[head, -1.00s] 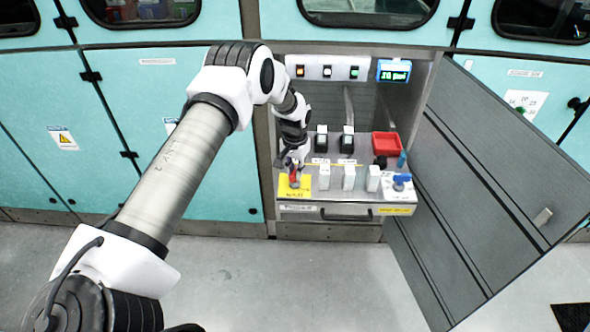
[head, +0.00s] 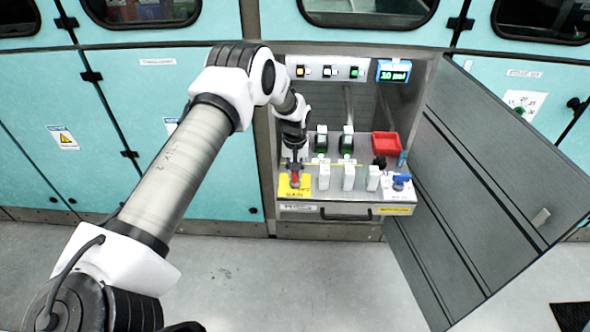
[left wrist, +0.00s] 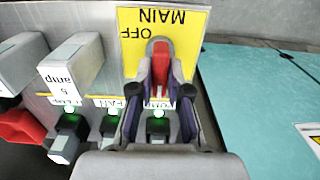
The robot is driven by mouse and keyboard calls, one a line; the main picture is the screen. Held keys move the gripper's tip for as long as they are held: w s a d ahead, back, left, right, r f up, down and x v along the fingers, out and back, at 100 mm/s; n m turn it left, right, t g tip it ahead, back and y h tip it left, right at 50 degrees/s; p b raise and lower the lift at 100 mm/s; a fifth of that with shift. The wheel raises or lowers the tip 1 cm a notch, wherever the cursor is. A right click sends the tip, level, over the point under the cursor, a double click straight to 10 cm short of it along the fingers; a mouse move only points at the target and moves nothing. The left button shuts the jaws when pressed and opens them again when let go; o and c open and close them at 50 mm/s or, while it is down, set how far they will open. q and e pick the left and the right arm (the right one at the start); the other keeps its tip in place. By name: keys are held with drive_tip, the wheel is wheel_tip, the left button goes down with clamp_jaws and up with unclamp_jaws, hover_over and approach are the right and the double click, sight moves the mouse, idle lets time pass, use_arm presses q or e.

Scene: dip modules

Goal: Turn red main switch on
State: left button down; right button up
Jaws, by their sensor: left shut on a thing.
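The red main switch handle (head: 294,180) stands on a yellow plate (head: 287,192) at the left end of the cabinet shelf. The yellow plate (left wrist: 192,50) reads MAIN and OFF there; other lettering is hidden. My right gripper is not in view.
White breakers (head: 324,178) stand right of the switch, then a blue valve handle (head: 401,180). Black modules (head: 321,141) with green lights and a red bin (head: 386,144) sit behind. A lit display (head: 393,71) hangs above. The grey cabinet door (head: 490,190) is open at right.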

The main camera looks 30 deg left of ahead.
use_arm(q)
drive_tip(key=c, duration=1.1)
unclamp_jaws()
wheel_tip(320, 180, up, 12)
drive_tip(key=shift+f, duration=0.1)
